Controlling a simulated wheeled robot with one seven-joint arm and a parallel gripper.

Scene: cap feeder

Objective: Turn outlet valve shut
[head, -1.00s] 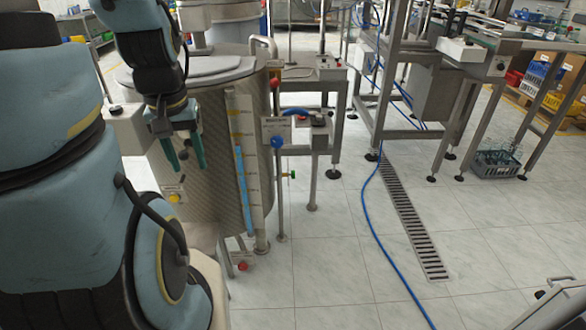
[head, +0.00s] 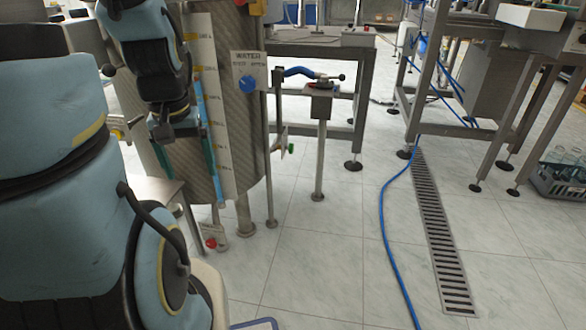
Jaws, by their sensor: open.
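A steel tank (head: 233,120) with a level gauge stands left of centre, partly hidden behind my arm. Near its foot is a small red knob (head: 211,243) beside a small label. A blue knob (head: 247,84) sits below a "WATER" label on the tank's right side, and a green handle (head: 290,149) shows lower right of it. A yellow knob (head: 118,133) shows at the left, partly hidden. I cannot read which one is marked as the outlet. My gripper (head: 188,165) is open and hangs pointing down before the tank, above the red knob, apart from it.
A steel post (head: 320,150) carries a small box and a blue hose end. Steel frames (head: 360,90) stand behind. A blue hose (head: 385,230) runs along the floor beside a drain grate (head: 440,235). A crate of bottles (head: 562,178) is at the right. The front centre floor is clear.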

